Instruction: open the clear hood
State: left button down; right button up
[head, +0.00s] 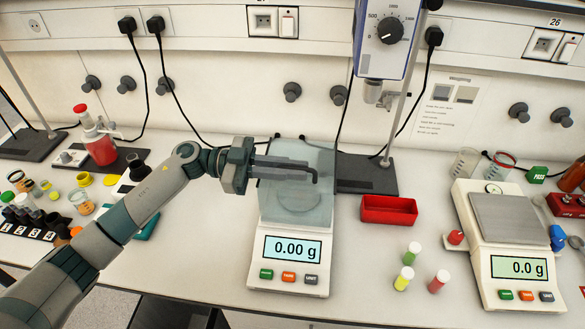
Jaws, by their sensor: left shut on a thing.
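The clear hood (322,160) is a see-through, bluish cover on the middle balance (262,228), over its round pan. I cannot tell exactly how far the hood is raised or tilted. The balance's display reads 0.00 g. My left gripper (312,173) reaches in from the left across the upper part of the hood. Its dark fingers are shut on the hood, and they hide part of it. The exact spot they grip is hard to make out. My right gripper does not show.
A red tray (389,210) sits right of the balance, with several capped vials (412,253) in front. A second balance (507,263) stands at the right. A stand with a grey base (365,178) is behind. A numbered vial rack (28,231) and jars are at left.

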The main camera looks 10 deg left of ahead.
pick_arm(q)
jog(key=shift+w+r, duration=0.1)
jog(key=shift+r, duration=0.05)
jog(key=shift+w+r, duration=0.6)
jog(key=shift+w, duration=0.05)
jog(key=w+r, duration=0.1)
jog(key=w, duration=0.1)
jog(key=w+r, duration=0.1)
jog(key=w, duration=0.1)
jog(key=shift+w+r, duration=0.1)
jog(key=shift+r, duration=0.05)
jog(key=w, duration=0.2)
jog(key=w+r+b, duration=0.1)
jog(key=w, duration=0.1)
jog(key=shift+w+r, duration=0.15)
jog(key=shift+w, duration=0.2)
jog(key=shift+w+r+b, duration=0.1)
jog(key=shift+w+b, duration=0.5)
jog(key=shift+w, duration=0.2)
jog(key=c, duration=1.8)
grip_release()
jog(key=shift+w, duration=0.1)
jog(key=shift+c, duration=0.2)
jog(key=shift+a, duration=0.15)
